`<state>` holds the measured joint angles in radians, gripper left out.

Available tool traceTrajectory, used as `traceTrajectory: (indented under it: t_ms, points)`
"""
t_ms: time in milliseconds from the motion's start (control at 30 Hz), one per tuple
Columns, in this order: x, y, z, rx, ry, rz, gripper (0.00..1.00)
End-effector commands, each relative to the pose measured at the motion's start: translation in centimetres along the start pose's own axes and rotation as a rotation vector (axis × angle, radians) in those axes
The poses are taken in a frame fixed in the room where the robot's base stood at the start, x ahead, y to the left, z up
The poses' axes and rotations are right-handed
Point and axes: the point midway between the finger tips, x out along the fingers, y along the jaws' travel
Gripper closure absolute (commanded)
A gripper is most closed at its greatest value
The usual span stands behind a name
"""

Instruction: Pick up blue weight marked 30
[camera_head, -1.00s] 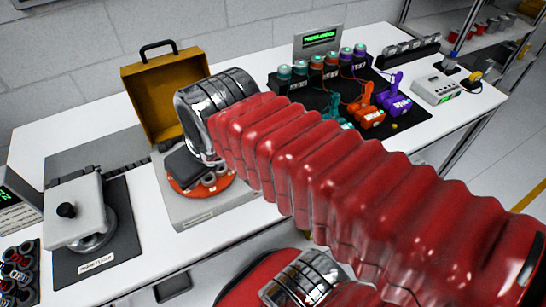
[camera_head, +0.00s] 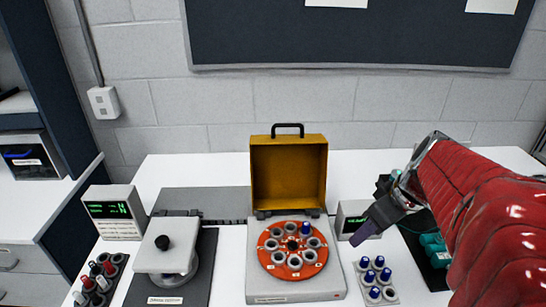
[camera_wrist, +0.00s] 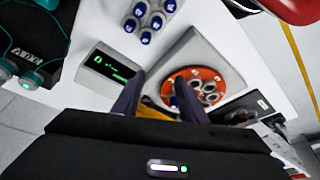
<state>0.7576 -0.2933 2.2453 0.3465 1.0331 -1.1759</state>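Several blue-topped weights (camera_head: 377,276) stand in a light tray at the front right in the head view. They show at the top of the wrist view (camera_wrist: 143,22). Another blue-topped weight (camera_head: 305,229) sits on the orange round carousel (camera_head: 292,272). The numbers on the weights are too small to read. My gripper (camera_head: 366,234) is above the bench, right of the carousel and behind the tray in the head view. In the wrist view its two purple fingers (camera_wrist: 160,101) are apart, with nothing visibly held between them.
A yellow open-lidded box (camera_head: 289,172) stands behind the carousel. A small green-display unit (camera_head: 352,221) is beside it, close to my gripper. A press-like device (camera_head: 165,254) and red and grey weights (camera_head: 100,277) are at left. Teal devices (camera_head: 435,250) lie on a black mat at right.

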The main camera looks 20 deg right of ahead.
Motion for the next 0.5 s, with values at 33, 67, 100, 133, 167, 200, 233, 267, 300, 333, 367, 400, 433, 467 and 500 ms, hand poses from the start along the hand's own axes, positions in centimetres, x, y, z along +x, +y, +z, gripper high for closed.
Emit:
traceTrajectory:
  t_ms: [33, 67, 100, 133, 167, 200, 233, 267, 300, 333, 367, 400, 433, 467, 500]
  points:
    - [-0.2, 0.8, 0.7, -0.005, 0.002, -0.005, 0.61]
    - [-0.4, 1.2, 1.1, -0.014, 0.005, -0.010, 0.61]
    - [-0.6, 1.7, 1.7, -0.025, 0.008, -0.014, 0.61]
    - [-0.8, 2.1, 2.1, -0.035, 0.010, -0.018, 0.61]
    - [-0.9, 2.4, 2.5, -0.045, 0.013, -0.022, 0.61]
    - [-1.1, 2.8, 3.0, -0.057, 0.018, -0.027, 0.61]
    - [-1.2, 3.1, 3.3, -0.066, 0.022, -0.030, 0.61]
    - [-1.4, 3.4, 3.6, -0.075, 0.025, -0.033, 0.61]
    - [-1.6, 3.7, 4.0, -0.086, 0.030, -0.035, 0.61]
    - [-1.7, 3.9, 4.3, -0.095, 0.033, -0.037, 0.61]
    - [-1.8, 4.0, 4.5, -0.102, 0.037, -0.039, 0.61]
    - [-1.9, 4.2, 4.7, -0.108, 0.040, -0.041, 0.61]
    - [-1.9, 4.3, 4.8, -0.114, 0.042, -0.043, 0.61]
    - [-2.0, 4.3, 4.9, -0.117, 0.044, -0.044, 0.61]
    - [-2.0, 4.4, 5.0, -0.121, 0.045, -0.045, 0.61]
